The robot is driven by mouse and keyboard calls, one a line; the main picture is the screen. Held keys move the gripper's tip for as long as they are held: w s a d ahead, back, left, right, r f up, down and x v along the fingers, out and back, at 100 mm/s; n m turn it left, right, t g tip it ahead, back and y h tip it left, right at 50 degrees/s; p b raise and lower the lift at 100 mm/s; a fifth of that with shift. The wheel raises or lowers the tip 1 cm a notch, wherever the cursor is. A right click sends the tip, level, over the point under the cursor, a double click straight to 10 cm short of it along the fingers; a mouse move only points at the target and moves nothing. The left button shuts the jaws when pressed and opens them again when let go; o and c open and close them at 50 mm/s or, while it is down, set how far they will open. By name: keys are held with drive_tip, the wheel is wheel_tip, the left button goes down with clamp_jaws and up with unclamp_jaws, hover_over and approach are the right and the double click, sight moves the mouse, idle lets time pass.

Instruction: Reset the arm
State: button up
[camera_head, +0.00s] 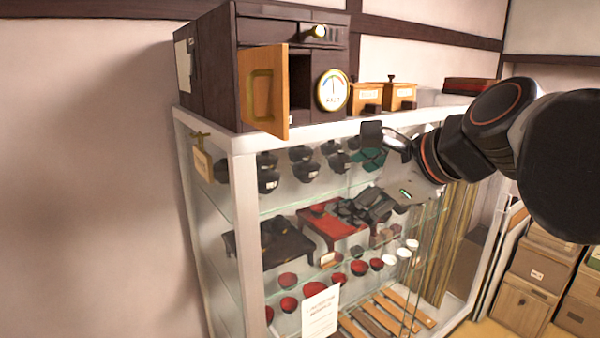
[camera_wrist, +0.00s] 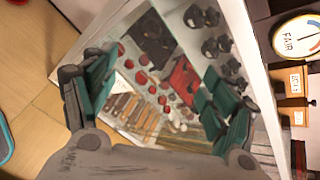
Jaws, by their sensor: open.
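My gripper (camera_head: 371,148) is in front of the glass display cabinet (camera_head: 241,150), at the height of its upper part, with my arm reaching in from the right in the head view. In the wrist view its two green-padded fingers (camera_wrist: 160,105) stand wide apart with nothing between them. The cabinet shows behind the fingers. Part of the gripper overlaps the cabinet's contents in the head view, so its distance from the glass is hard to tell.
A dark wooden box (camera_head: 205,70) with an open orange door (camera_head: 264,92) and a round dial (camera_head: 332,90) stands on the cabinet, beside small wooden boxes (camera_head: 367,97). Wooden crates (camera_head: 524,303) stand at the right. Bare wall (camera_head: 90,180) fills the left.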

drive_tip(key=s+d+f+n+g+h+b, duration=0.1)
drive_tip(key=f+n+b, duration=0.6)
drive_tip(key=f, duration=0.9)
drive_tip(key=s+d+f+n+g+h+b, duration=0.1)
drive_tip(key=s+d+f+n+h+b, duration=0.2)
drive_tip(key=f, duration=1.2)
drive_tip(key=s+d+f+n+g+h+b, duration=0.1)
drive_tip(key=s+d+f+n+b, duration=0.6)
drive_tip(key=f, duration=0.9)
drive_tip(key=s+n+h+b, duration=0.1)
drive_tip(key=n+b, duration=0.2)
drive_tip(key=n, duration=0.1)
drive_tip(key=shift+s+f+b, duration=0.25)
drive_tip(key=shift+f+b, duration=0.05)
drive_tip(key=shift+b, duration=0.05)
